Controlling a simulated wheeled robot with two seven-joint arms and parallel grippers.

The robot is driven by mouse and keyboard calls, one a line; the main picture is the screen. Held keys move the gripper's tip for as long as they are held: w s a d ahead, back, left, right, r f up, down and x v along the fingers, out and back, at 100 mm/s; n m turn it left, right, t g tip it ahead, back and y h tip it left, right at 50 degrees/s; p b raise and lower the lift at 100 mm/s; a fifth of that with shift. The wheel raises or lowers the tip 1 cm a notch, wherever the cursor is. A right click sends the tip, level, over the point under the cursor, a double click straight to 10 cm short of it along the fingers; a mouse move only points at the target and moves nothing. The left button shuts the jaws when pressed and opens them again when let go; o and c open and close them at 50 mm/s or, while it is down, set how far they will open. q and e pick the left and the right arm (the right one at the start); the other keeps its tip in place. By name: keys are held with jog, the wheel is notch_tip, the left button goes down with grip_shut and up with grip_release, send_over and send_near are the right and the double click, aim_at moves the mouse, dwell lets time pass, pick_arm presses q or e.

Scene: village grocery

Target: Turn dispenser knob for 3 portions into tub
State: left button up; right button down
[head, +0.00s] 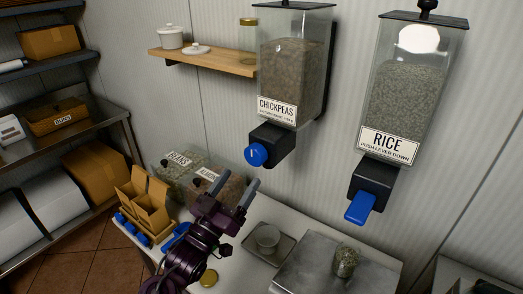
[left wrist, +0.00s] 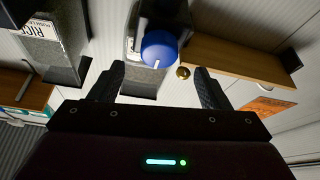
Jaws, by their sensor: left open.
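The chickpeas dispenser (head: 289,85) hangs on the wall, filled with chickpeas. Its round blue knob (head: 256,154) sits at the front of the black outlet. In the left wrist view the knob (left wrist: 159,48) shows between and beyond my fingertips. My left gripper (head: 238,183) is open and empty, below and in front of the knob, apart from it. A small grey tub (head: 267,238) stands on a square tray (head: 280,252) on the counter, below the dispenser. My right gripper is in neither view.
The rice dispenser (head: 401,95) with a blue lever (head: 361,207) hangs to the right. A filled glass jar (head: 346,261) stands on a metal plate (head: 315,272). A wooden shelf (head: 205,60) is at upper left.

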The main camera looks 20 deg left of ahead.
aim_at(252, 159)
pick_arm(q)
jog(key=w+r+p, duration=0.2)
jog(key=shift+w+d+r, duration=0.15)
jog(key=shift+w+d, duration=0.15)
jog(key=shift+d, duration=0.05)
jog(key=x, duration=0.2)
jog(key=p+x, duration=0.1)
jog(key=shift+w+f, duration=0.2)
jog(key=shift+w+d, duration=0.1)
jog(key=shift+w, duration=0.1)
jog(key=shift+s, duration=0.1)
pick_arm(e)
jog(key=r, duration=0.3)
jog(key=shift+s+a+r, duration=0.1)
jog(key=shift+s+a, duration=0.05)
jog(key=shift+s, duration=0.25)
pick_arm(q)
jog(key=shift+c, duration=0.9)
jog(key=c, duration=0.8)
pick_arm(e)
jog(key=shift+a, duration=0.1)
pick_arm(q)
jog(key=shift+m, duration=0.3)
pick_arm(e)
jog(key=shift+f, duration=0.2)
